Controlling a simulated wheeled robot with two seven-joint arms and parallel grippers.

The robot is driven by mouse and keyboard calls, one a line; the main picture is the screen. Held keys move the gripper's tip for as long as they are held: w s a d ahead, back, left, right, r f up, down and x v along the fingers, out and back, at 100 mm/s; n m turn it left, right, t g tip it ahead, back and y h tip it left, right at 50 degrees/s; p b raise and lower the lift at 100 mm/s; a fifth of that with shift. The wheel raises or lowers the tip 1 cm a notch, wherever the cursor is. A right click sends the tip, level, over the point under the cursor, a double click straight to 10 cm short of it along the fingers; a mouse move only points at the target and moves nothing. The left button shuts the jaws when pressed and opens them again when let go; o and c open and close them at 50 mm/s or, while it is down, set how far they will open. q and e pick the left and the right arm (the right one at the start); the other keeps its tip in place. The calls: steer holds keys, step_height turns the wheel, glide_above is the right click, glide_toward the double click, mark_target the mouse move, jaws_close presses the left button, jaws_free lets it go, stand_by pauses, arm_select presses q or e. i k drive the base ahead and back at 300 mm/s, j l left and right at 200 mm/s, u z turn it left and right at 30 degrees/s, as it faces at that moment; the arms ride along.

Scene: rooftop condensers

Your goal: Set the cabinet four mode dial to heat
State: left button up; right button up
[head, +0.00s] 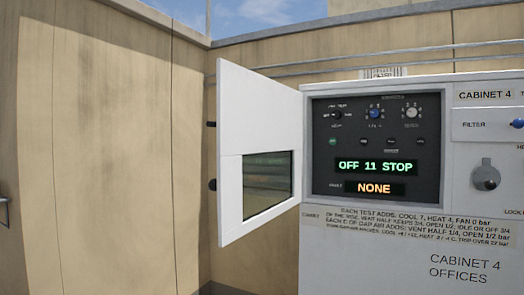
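Cabinet four (413,245) is a light grey box at the right, lettered "CABINET 4 OFFICES". Its white door (231,155) with a small window stands open to the left, baring a dark control panel (322,145). At the panel's upper left is a small black dial (337,115) with word labels around it, seemingly the mode dial; its pointer and labels are too small to read surely. A green display (375,167) reads "OFF 11 STOP". An orange display (374,188) reads "NONE". Neither of my grippers is in view.
A blue knob (375,114) and a pale grey knob (411,113) sit right of the black dial, with several small buttons below. A filter control with a blue knob (517,123) and a round lock (486,178) are further right. Beige walls (120,130) stand behind.

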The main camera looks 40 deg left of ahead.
mark_target(336, 114)
steer(key=j+z, duration=0.1)
steer(key=j, duration=1.8)
steer(key=k+j+z, duration=0.15)
steer(key=j, duration=0.8)
